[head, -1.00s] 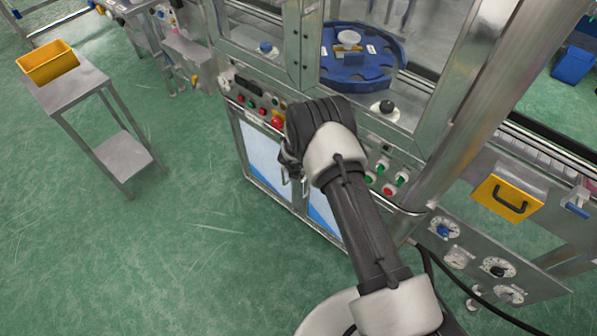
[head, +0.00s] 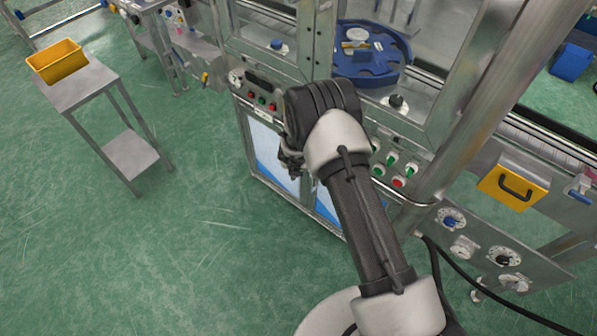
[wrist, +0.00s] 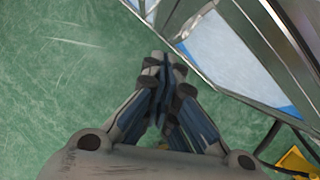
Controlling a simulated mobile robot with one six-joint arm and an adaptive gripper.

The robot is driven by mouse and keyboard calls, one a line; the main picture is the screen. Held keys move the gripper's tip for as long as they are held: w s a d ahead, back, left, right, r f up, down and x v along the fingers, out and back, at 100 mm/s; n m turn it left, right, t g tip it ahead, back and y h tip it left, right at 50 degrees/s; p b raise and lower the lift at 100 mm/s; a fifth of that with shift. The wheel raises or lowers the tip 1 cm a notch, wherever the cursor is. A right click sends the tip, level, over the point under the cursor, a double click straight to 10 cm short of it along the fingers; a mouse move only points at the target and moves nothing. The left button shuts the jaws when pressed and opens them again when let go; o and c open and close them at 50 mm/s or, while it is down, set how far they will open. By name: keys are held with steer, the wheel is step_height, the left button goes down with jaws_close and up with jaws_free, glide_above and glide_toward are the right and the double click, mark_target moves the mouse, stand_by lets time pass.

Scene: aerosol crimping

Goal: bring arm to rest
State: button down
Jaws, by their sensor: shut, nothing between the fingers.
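My gripper shows in the wrist view (wrist: 165,65) with its fingers together and nothing between them. It points down over the green floor, beside the lower cabinet of the machine. In the head view my gripper (head: 291,165) is mostly hidden behind my wrist, in front of the machine's control panel (head: 262,98). My arm reaches up from the bottom of the head view, bent at the wrist.
The crimping machine has a blue round plate (head: 372,62) inside its frame and buttons (head: 398,183) on its front. A steel side table (head: 92,88) with a yellow bin (head: 58,62) stands at left. A yellow handled box (head: 513,188) is at right. The floor (head: 130,260) at left is clear.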

steer(key=v, duration=0.1)
steer(key=p+v, duration=0.1)
steer(key=v, duration=0.1)
steer(key=a+v, duration=0.1)
steer(key=v, duration=0.1)
steer(key=shift+w+r, duration=0.1)
steer(key=shift+w, duration=0.15)
